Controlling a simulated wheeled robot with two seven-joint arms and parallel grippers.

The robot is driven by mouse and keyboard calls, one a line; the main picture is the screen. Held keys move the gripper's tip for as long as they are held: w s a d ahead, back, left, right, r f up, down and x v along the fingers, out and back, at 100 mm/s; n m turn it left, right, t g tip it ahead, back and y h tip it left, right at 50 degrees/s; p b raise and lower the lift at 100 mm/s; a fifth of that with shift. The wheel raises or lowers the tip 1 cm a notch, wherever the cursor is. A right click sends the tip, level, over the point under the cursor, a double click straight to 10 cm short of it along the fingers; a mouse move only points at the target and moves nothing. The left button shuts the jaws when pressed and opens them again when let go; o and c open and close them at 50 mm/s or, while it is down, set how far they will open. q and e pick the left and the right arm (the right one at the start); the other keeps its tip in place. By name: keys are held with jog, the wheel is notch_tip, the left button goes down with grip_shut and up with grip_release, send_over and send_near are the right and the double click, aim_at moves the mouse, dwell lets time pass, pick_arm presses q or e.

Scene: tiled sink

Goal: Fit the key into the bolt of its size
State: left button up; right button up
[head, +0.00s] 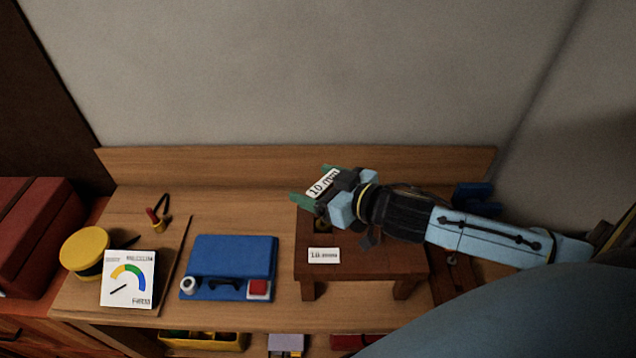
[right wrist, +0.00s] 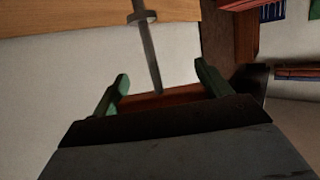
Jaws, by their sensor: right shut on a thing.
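My right gripper (head: 306,201) has green fingertips and is over the left part of a low wooden stand (head: 400,262). It is shut on the key, which has a white tag reading 10 mm (head: 322,183). In the right wrist view, the key's grey shaft (right wrist: 148,55) with a collar runs out from a reddish-brown bar between the fingertips (right wrist: 163,88). A white label (head: 324,255) on the stand seems to read 10 mm. My left gripper is not in view.
A blue tray (head: 232,257) with small items lies left of the stand. A white card with a coloured dial (head: 128,280), a yellow round object (head: 85,248) and red-handled pliers (head: 156,216) are farther left. A blue object (head: 474,195) is behind my right arm. A wall closes the back.

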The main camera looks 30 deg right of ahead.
jog(key=shift+p, duration=1.05)
dwell(1.0)
jog(key=shift+f+b, duration=0.85)
jog(key=shift+f, duration=0.8)
jog(key=o, duration=1)
jog(key=shift+o, duration=0.2)
jog(key=shift+s+d+r, duration=0.1)
jog(key=shift+s+d, duration=0.05)
jog(key=shift+s, duration=0.45)
jog(key=v, duration=0.6)
jog(key=shift+b, duration=0.35)
jog(key=shift+s+r, duration=0.1)
jog(key=shift+r, duration=0.05)
